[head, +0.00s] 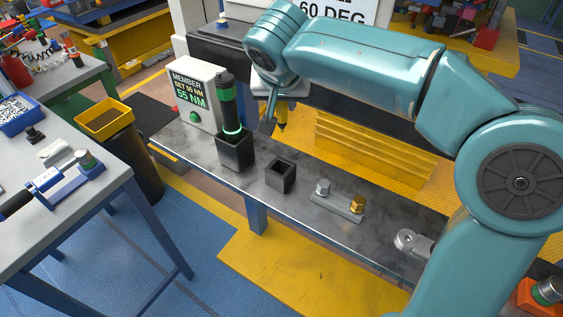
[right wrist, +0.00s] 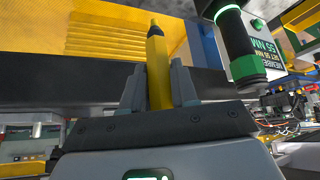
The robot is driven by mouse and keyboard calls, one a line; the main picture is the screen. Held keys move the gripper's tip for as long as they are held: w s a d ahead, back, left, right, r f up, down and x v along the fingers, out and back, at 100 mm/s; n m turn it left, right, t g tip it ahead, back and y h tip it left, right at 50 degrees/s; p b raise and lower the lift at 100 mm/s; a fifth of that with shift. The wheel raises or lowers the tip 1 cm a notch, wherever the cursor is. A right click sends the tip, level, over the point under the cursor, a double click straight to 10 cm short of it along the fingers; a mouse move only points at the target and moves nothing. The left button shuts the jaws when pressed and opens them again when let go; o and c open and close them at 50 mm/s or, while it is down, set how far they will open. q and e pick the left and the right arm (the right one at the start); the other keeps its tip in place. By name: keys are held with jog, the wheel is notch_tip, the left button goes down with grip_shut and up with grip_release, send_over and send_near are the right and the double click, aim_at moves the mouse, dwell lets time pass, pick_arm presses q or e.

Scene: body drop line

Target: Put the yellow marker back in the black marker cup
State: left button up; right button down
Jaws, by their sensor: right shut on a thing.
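The yellow marker (head: 282,124) is held in my right gripper (head: 276,108). It hangs tip down above the back edge of the grey bench, higher than the cup and apart from it. In the right wrist view the marker (right wrist: 157,52) stands between the two grey fingers of the gripper (right wrist: 159,88), which are shut on it. The black marker cup (head: 281,178) is a small square cup on the bench, and its opening looks empty. My left gripper is not in view.
A green and black tool (head: 228,95) stands in a taller black holder (head: 235,156) left of the cup. Behind it is a white readout box (head: 198,95). A plate with two bolts (head: 337,207) lies to the right. The bench (head: 240,182) is bare around the cup.

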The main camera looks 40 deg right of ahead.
jog(key=f, duration=1.5)
jog(key=shift+w+a+f, duration=0.1)
jog(key=shift+a+f, duration=0.05)
jog(key=shift+a, duration=0.05)
jog(key=shift+d+f, duration=0.1)
jog(key=shift+f, duration=0.15)
